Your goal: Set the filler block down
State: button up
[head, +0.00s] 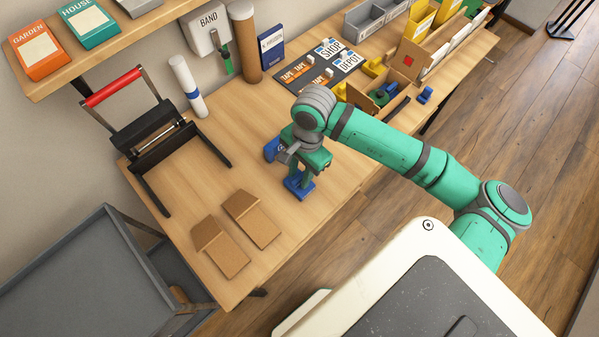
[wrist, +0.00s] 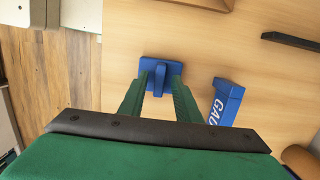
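A blue block with a flat base and an upright fin stands below my gripper (head: 300,178) in the head view; I take this to be the filler block (head: 297,189). In the wrist view the block (wrist: 159,73) is between the two green fingers of my gripper (wrist: 160,80). The fingers stand on either side of the fin, with a visible gap to it, so the gripper looks open. The block's base appears to rest on the wooden table (head: 200,160). My gripper hides part of the block in the head view.
A blue gauge piece (wrist: 226,101) stands close beside my gripper. Two brown cardboard pieces (head: 252,218) lie at the front. A black frame with a red handle (head: 113,87) stands left. An open cardboard box (head: 365,100) with small parts lies to the right.

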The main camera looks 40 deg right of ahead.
notch_tip(320, 180, up, 12)
jog(key=d, duration=0.1)
jog(key=shift+d, duration=0.4)
jog(key=shift+a, duration=0.1)
